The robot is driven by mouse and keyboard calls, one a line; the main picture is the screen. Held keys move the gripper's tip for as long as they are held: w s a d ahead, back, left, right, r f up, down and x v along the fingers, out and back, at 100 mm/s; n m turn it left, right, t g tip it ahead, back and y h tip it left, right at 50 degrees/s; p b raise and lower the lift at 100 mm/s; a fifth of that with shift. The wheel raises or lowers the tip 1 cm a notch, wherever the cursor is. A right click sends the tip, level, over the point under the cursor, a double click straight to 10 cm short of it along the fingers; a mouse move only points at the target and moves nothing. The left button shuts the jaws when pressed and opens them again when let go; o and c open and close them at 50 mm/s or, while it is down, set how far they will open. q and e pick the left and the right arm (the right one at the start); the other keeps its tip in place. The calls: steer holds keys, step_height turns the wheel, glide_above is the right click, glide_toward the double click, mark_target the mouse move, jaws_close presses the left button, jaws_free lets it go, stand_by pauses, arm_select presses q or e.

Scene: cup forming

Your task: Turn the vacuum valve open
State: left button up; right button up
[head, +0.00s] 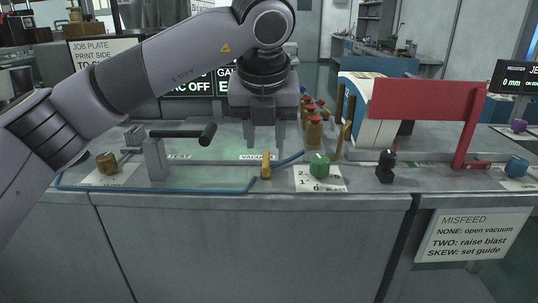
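The vacuum valve (265,166) is a small orange-yellow lever on the bench top, beside a label partly reading "VACUUM". A blue hose (160,191) reaches it from the left, and another blue piece leaves to its upper right. The lever looks upright in the picture, and I cannot tell its exact turn angle. My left gripper (264,138) hangs pointing down above and behind the lever in the picture. Its two fingers are apart with nothing visible between them. They look clear of the lever. My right gripper is not in view.
A green knob (319,166) on a numbered card and a black knob (386,167) stand to the right. A brown knob (106,163) and a black-handled lever (180,134) stand left. A misfeed sign (472,235) hangs in front.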

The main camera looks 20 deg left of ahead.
mark_target(266, 158)
arm_select(q)
steer(key=shift+x, duration=2.8)
steer(key=shift+d, duration=0.1)
jaws_close()
